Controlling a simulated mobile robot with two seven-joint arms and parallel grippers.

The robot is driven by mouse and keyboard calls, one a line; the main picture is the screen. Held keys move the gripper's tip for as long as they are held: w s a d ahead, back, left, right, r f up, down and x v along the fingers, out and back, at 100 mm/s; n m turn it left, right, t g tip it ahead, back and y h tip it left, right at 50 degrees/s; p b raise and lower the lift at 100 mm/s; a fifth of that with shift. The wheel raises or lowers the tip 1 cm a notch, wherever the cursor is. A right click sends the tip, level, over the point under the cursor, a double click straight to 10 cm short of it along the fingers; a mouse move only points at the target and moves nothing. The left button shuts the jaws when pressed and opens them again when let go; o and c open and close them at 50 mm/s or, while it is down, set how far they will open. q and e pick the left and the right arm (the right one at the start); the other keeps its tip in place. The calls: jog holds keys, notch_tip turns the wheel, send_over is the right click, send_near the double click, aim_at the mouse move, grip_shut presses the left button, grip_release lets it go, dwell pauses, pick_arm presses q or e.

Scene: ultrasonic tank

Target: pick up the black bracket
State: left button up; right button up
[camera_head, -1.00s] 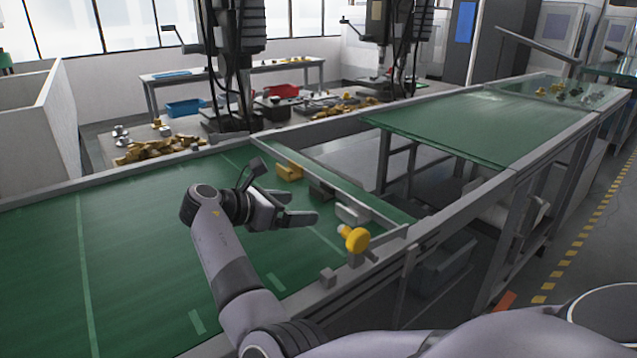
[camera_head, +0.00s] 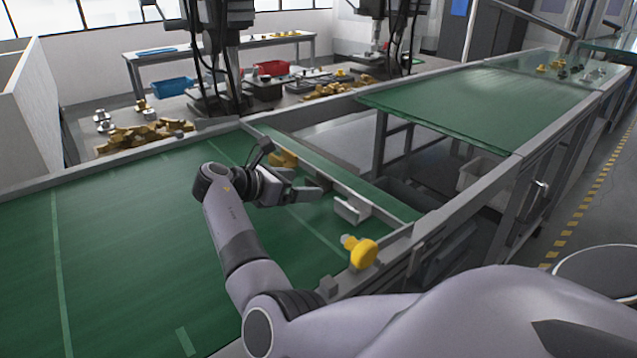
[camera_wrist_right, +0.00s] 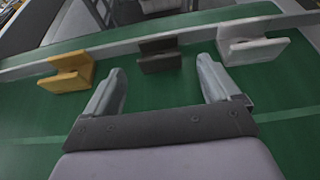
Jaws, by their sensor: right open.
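The black bracket (camera_wrist_right: 160,55) lies on the green belt against the grey rail in the right wrist view, ahead of the gap between my fingertips. In the head view I cannot make it out behind my gripper. My right gripper (camera_head: 312,184) is open and empty, low over the belt; its two fingers show in the right wrist view (camera_wrist_right: 162,75). The bracket is just beyond the fingertips and not between them. My left gripper is not in view.
A yellow bracket (camera_wrist_right: 68,72) lies left of the black one and a light grey bracket (camera_wrist_right: 250,43) right of it. A yellow knobbed part (camera_head: 361,251) stands near the belt's right end. The rail (camera_head: 330,177) crosses the green belt (camera_head: 130,225). The belt's left side is clear.

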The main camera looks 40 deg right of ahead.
aim_at(312, 184)
jog(key=shift+x, duration=1.5)
jog(key=c, duration=1.2)
jog(key=shift+c, duration=0.5)
jog(key=shift+r, duration=0.2)
